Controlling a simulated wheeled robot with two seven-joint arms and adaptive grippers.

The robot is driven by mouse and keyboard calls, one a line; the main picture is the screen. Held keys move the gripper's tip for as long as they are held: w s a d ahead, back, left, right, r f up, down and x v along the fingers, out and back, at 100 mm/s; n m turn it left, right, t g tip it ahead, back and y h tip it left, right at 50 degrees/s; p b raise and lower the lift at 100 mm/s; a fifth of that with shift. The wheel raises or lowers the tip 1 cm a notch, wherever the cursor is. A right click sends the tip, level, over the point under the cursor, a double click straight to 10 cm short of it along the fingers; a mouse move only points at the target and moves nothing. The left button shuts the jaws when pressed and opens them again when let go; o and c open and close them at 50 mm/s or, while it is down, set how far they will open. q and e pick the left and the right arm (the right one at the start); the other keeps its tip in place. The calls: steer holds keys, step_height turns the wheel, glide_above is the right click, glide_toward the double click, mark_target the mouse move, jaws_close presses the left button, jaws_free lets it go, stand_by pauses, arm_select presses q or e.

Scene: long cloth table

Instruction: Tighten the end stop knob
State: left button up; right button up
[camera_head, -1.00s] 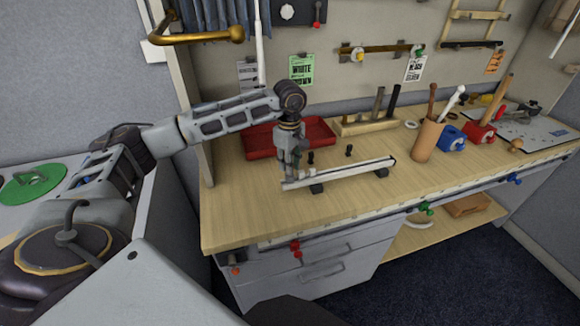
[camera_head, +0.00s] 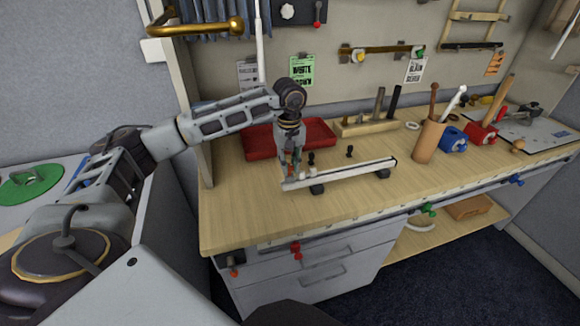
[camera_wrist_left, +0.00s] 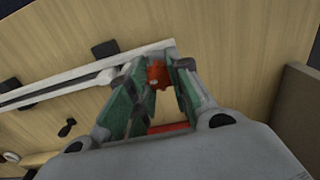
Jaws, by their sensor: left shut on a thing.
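The end stop knob (camera_wrist_left: 157,74) is orange-red and sits at the end of a pale rail (camera_wrist_left: 60,84) in the left wrist view. The rail (camera_head: 345,172) rests on dark feet on the wooden bench in the head view, and the knob is at its left end. My left gripper (camera_head: 291,172) points down over that end. In the wrist view its green-padded fingers (camera_wrist_left: 153,84) are shut on the knob, and they partly hide it. My right gripper is not in view.
A red tray (camera_head: 262,146) lies behind the left gripper. A wooden tool holder (camera_head: 367,127) and a brown cup of tools (camera_head: 426,142) stand farther right.

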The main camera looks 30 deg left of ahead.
mark_target(290, 165)
arm_select(q)
steer(key=shift+m+b, duration=0.3)
steer(key=shift+m, duration=0.8)
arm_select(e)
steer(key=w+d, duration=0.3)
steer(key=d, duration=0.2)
arm_select(q)
steer(key=o, duration=0.5)
steer(key=shift+m, duration=1)
steer(key=shift+c, duration=0.2)
steer(key=shift+o, duration=2.4)
steer(key=o, duration=0.8)
steer(key=shift+o, duration=0.2)
steer(key=shift+r, duration=0.75)
steer(key=shift+r+p, duration=0.4)
steer(key=shift+p, duration=0.1)
steer(key=shift+r, duration=0.4)
steer(key=shift+r+p, duration=0.8)
steer(key=shift+r, duration=0.65)
steer(key=shift+r+p, duration=0.85)
steer(key=shift+r, duration=0.15)
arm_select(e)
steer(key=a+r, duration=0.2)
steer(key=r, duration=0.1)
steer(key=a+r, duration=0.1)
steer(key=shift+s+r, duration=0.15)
